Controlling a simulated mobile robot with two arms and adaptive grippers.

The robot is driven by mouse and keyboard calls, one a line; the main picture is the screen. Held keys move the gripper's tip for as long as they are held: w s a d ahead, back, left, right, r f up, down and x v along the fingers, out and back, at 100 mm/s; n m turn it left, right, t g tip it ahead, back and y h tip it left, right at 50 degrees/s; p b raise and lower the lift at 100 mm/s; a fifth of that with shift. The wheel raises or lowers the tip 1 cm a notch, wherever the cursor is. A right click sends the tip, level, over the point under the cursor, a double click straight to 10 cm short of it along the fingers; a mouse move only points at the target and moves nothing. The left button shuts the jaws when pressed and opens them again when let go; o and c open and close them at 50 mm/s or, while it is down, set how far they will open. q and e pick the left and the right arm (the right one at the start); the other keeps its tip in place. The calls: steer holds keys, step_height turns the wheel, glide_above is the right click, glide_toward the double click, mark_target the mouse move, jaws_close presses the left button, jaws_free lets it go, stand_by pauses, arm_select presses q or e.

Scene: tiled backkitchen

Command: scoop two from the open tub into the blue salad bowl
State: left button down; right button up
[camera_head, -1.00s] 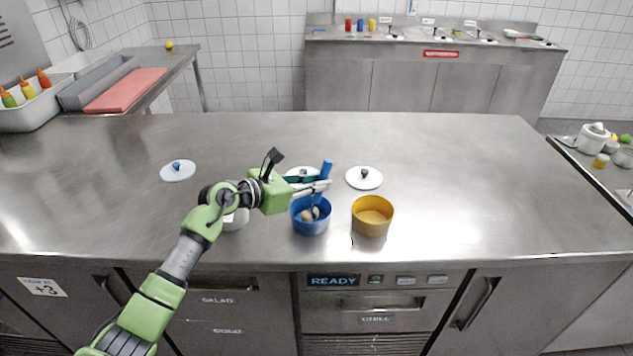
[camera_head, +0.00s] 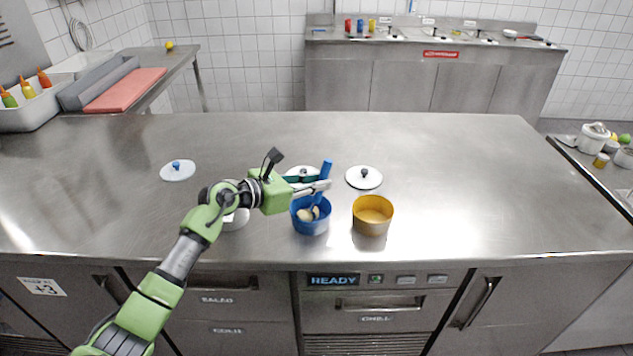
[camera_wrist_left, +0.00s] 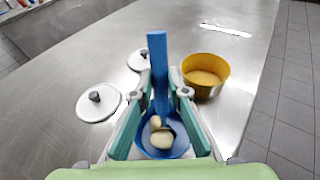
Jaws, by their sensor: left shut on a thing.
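The blue salad bowl (camera_head: 311,222) stands on the steel counter near its front edge, with pale lumps (camera_head: 306,214) inside. My left gripper (camera_head: 322,184) is over the bowl, shut on the blue handle of a scoop (camera_head: 325,174). The handle stands up, and its lower end reaches into the bowl; it also shows in the left wrist view (camera_wrist_left: 157,62). An open yellow tub (camera_head: 372,216) with tan contents stands just right of the bowl. A white container (camera_head: 236,219) is partly hidden behind my left arm. My right gripper is not in view.
A white lid with a dark knob (camera_head: 364,178) lies behind the yellow tub. Another lid (camera_head: 302,174) is partly hidden behind my gripper, and a lid with a blue knob (camera_head: 178,171) lies left. The counter's right half is clear.

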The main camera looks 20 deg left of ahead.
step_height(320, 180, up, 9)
steer(key=p, duration=0.9)
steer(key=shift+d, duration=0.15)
